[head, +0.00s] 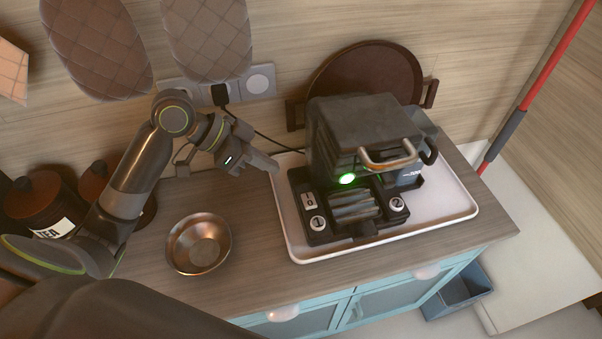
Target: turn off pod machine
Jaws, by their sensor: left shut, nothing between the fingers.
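The pod machine (355,125) is a dark, boxy appliance with a metal handle (388,156) and a lit green light (347,179) on its front. Its lower front has a slatted drip grid (354,206), round buttons marked 1 (318,223) and 2 (397,205), and a small pale rocker switch (309,200) at the left. My left gripper (274,165) is shut and empty. Its tips are left of the machine, above the tray's back left edge, and look apart from the machine. My right gripper is not in view.
The machine stands on a white tray (455,207). A metal bowl (199,244) sits on the counter at left, with brown canisters (42,202) beyond it. A black cord (268,138) runs to the wall socket. A round brown tray (372,75) leans behind the machine.

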